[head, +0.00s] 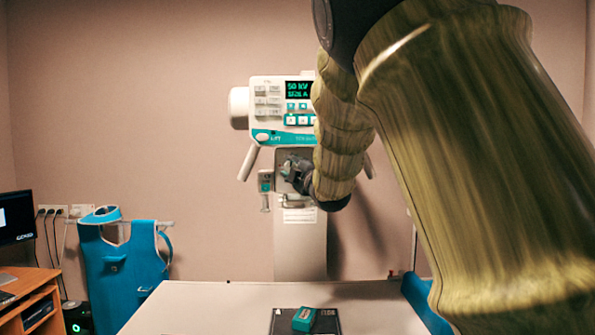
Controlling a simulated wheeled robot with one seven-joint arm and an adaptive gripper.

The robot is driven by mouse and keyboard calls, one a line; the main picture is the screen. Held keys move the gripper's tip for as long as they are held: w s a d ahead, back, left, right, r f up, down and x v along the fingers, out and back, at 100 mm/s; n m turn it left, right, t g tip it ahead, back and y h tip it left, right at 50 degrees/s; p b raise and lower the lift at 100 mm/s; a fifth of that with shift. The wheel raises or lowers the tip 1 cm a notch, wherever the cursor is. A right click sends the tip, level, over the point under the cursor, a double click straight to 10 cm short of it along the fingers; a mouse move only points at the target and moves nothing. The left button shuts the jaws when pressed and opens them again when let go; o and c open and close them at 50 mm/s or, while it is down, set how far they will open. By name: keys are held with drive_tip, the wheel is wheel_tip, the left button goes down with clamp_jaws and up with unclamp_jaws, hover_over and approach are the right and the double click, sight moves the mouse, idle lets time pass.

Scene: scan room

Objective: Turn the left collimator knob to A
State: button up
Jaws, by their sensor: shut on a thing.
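The white X-ray unit (269,112) with a green display stands on a column behind the table. Below it is the grey collimator (288,155), largely covered by my arm. My gripper (287,172) is at the collimator's front, toward its left side, and is shut on what appears to be the left collimator knob. The knob is hidden behind the dark fingers, so its pointer and the letter A cannot be read. A small box with a teal label (265,181) hangs just left of the gripper.
A white table (210,305) spans the front, with a dark plate (325,322) and a green box (304,319) on it. Angled handles (248,163) flank the unit. A blue apron (120,270) hangs at left, near a desk with a monitor (16,217). My arm blocks the right side.

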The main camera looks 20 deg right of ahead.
drive_tip(key=o, duration=1)
drive_tip(key=s, duration=0.4)
drive_tip(key=s+f, duration=0.1)
drive_tip(key=s, duration=0.3)
drive_tip(key=s+d, duration=0.1)
drive_tip(key=s, duration=0.2)
drive_tip(key=shift+s+d+f, duration=0.1)
drive_tip(key=shift+s+f, duration=0.25)
drive_tip(key=shift+s, duration=0.05)
